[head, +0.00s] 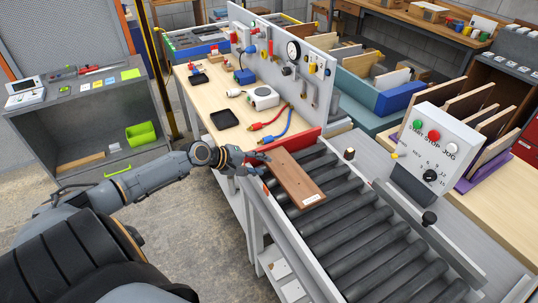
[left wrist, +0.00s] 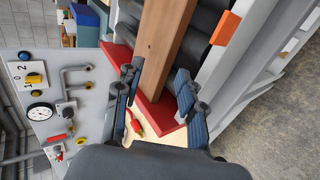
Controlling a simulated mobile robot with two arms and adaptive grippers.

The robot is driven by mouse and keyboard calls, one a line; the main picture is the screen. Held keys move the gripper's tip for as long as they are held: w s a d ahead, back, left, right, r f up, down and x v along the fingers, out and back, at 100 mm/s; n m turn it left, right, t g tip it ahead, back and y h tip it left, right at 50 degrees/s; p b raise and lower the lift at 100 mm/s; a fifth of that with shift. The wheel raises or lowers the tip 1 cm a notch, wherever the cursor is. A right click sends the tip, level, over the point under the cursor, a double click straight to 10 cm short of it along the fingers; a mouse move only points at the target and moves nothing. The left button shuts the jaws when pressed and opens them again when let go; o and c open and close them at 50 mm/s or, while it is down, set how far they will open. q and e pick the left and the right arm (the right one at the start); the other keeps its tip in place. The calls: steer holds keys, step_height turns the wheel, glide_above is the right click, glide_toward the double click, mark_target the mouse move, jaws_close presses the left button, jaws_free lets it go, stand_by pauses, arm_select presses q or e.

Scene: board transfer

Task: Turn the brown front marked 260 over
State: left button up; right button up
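The brown front (head: 296,178) lies flat on the roller conveyor, near its far end by the red stop. A small white label shows on its near end; its marking is too small to read. My left gripper (head: 262,164) is at the front's far left end. In the left wrist view the brown front (left wrist: 165,40) runs up between the two fingers of my left gripper (left wrist: 157,80). The fingers are spread to either side of its end, with slim gaps, and do not look closed on it. My right gripper is not in view.
The red stop (head: 300,139) crosses the conveyor's end. The rollers (head: 370,245) nearer are bare. A control box (head: 432,150) with buttons stands right of the conveyor. A workbench (head: 230,133) with a black tray and cables lies beyond. Upright boards stand in a rack (head: 470,183) at right.

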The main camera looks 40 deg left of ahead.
mark_target(272, 167)
arm_select(q)
steer(key=shift+w+f, duration=0.2)
steer(key=shift+f+b, duration=0.2)
steer(key=shift+b, duration=0.45)
steer(key=shift+w+d+f, duration=0.15)
steer(key=b+x, duration=0.1)
steer(key=x, duration=0.1)
steer(key=shift+w+d+f+b, duration=0.1)
steer(key=shift+w+f+b, duration=0.1)
steer(key=shift+w+b, duration=0.15)
steer(key=shift+w+d+f+b, duration=0.2)
steer(key=shift+w+f+b, duration=0.15)
steer(key=shift+b, duration=0.2)
steer(key=shift+b+x, duration=0.5)
steer(key=shift+x, duration=0.8)
steer(key=shift+d, duration=0.15)
